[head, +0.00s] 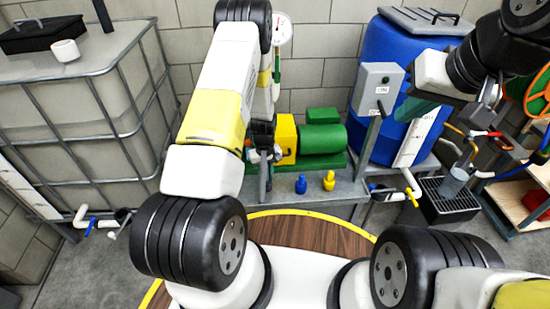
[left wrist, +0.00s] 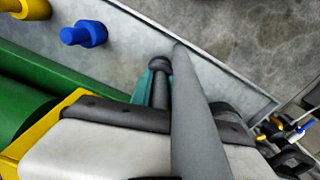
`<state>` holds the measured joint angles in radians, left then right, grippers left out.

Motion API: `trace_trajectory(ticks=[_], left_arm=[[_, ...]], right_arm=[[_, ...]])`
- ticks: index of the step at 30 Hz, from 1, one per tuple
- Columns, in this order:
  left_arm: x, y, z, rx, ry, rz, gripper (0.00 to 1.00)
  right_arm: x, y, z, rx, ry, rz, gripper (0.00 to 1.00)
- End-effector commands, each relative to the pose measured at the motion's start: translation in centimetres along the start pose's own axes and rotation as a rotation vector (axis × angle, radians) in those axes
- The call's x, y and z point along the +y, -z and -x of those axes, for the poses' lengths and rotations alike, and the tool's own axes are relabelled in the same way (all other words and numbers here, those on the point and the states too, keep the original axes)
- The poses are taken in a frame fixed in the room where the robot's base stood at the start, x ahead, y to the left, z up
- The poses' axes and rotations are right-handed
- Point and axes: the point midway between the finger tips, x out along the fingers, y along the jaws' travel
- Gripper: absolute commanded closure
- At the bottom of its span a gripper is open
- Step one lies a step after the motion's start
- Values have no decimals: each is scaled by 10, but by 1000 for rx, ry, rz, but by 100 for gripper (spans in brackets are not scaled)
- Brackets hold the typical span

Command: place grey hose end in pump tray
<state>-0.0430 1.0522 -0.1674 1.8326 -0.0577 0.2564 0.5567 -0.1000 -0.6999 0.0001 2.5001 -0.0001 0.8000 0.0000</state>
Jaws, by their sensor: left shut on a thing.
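My left gripper (head: 263,152) hangs over the left end of the pump tray (head: 342,192), beside the yellow and green pump (head: 318,140). In the left wrist view its teal fingertips (left wrist: 156,88) are shut on the grey hose end (left wrist: 159,66), a dark grey stem with a rounded knob. A thick grey hose (left wrist: 197,130) runs alongside and partly covers the grip. The tray's bare grey floor (left wrist: 125,58) shows beyond it; whether the hose end touches it I cannot tell. My right gripper (head: 422,105) is at the upper right, in front of the blue barrel; its finger gap is unclear.
A blue fitting (head: 301,184) and a yellow fitting (head: 329,181) stand on the tray, right of my left gripper. A control box (head: 377,88) and blue barrel (head: 400,50) stand behind. A caged tank (head: 70,110) is left; a black crate (head: 447,208) is right.

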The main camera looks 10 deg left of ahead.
Motion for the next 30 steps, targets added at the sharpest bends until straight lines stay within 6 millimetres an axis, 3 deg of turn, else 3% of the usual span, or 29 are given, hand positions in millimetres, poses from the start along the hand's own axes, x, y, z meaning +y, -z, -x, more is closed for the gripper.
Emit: trace_trajectory(ticks=[4,10,21,22,25,30], left_arm=[[10,7,-2,1,-1,-1,100],[7,5,-34,-2,1,1,100],[7,5,-39,0,0,1,100],[7,5,-39,-1,0,1,76],[7,5,-39,-1,0,1,57],[7,5,-39,-1,0,1,56]], right_arm=[[0,0,0,0,0,0,100],[0,0,0,0,0,0,100],[0,0,0,0,0,0,100],[0,0,0,0,0,0,100],[0,0,0,0,0,0,100],[0,0,0,0,0,0,100]])
